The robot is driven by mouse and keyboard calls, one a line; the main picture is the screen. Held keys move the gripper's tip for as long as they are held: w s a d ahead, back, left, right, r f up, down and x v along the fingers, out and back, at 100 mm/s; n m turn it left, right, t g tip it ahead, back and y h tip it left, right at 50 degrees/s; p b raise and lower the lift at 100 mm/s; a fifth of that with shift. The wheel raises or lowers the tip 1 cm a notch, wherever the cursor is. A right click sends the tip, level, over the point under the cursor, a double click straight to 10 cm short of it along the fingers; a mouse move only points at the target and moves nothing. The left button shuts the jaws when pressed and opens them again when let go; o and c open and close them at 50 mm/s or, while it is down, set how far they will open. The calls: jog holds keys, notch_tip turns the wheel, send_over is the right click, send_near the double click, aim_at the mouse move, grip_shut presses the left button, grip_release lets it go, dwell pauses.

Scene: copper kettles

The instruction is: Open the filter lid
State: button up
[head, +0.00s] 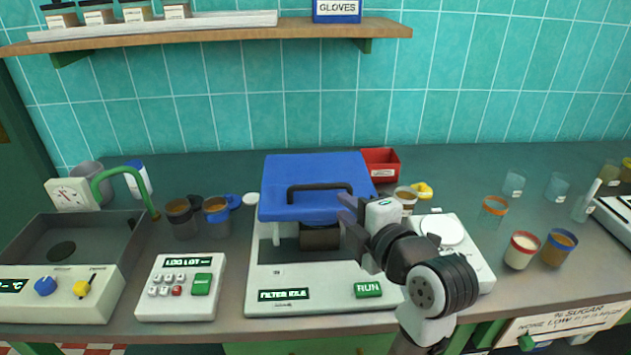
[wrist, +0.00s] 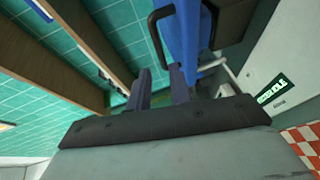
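The filter machine (head: 262,280) is a white unit with a FILTER IDLE display and a green RUN button. In the wrist view the lid (wrist: 184,30) and the handle (wrist: 153,30) show above the fingers. My gripper (head: 345,210) is just right of the lid's front right corner, apart from the handle. In the wrist view my gripper (wrist: 159,84) has its two fingers apart with nothing held between them. Whether a finger touches the lid is unclear.
A red bin (head: 380,162) stands behind the lid's right side, with a brown-filled cup (head: 405,197) near my gripper. A log keypad (head: 180,288) and two cups are left. A wooden shelf (head: 220,34) hangs above. Several cups stand at right.

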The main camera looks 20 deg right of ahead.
aim_at(321, 189)
jog(key=p+x, duration=0.2)
jog(key=x, duration=0.8)
jog(key=shift+w+p, duration=0.3)
jog(key=shift+w, duration=0.05)
jog(key=shift+f, duration=0.1)
grip_shut()
